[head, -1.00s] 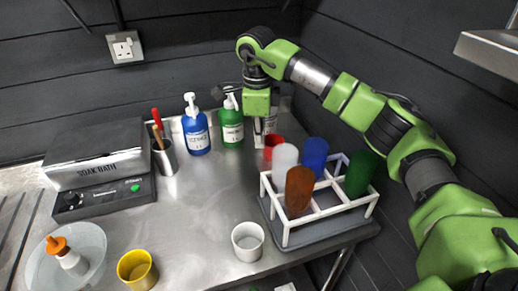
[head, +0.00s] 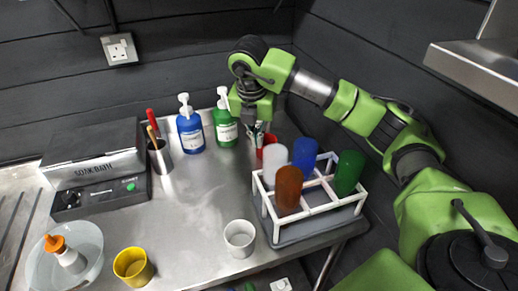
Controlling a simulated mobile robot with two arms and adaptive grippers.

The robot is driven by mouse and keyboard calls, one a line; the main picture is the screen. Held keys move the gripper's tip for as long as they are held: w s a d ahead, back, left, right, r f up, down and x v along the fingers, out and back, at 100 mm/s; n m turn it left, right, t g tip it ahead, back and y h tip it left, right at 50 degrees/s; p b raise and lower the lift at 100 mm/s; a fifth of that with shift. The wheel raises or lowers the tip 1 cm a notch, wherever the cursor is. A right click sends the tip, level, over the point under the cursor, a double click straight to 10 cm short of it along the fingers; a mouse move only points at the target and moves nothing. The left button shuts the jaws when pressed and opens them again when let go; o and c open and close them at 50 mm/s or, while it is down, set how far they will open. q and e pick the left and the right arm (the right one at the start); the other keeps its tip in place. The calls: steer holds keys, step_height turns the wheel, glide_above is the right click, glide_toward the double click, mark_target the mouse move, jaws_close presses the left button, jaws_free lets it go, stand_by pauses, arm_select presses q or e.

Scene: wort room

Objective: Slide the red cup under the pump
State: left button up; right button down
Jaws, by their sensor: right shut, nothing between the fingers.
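The red cup (head: 267,141) stands on the steel table at the back, partly hidden behind the white rack's contents and my gripper. My right gripper (head: 258,132) comes down from above and is shut with nothing held, right at the cup. I cannot tell if its fingers touch the cup. Two pump bottles stand left of the cup, a green one (head: 226,128) and a blue one (head: 191,135), both with white pump heads. The green bottle is nearest to the cup and the gripper. My left gripper is not in view.
A white rack (head: 322,208) with orange, white, blue and green tubes stands in front of the cup. A white cup (head: 239,238) and a yellow cup (head: 133,266) stand near the front. The soak bath (head: 98,190) is at left. The table's middle is clear.

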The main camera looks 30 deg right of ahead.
mark_target(261, 152)
steer(key=p+x, duration=0.3)
steer(key=x, duration=0.6)
steer(key=shift+d+f, duration=0.15)
steer(key=shift+f, duration=0.2)
steer(key=shift+w+d+r+p, duration=0.2)
steer(key=shift+w+d+p, duration=0.3)
steer(key=shift+w+d, duration=0.35)
steer(key=shift+w+d+f, duration=0.15)
steer(key=shift+w+d, duration=0.35)
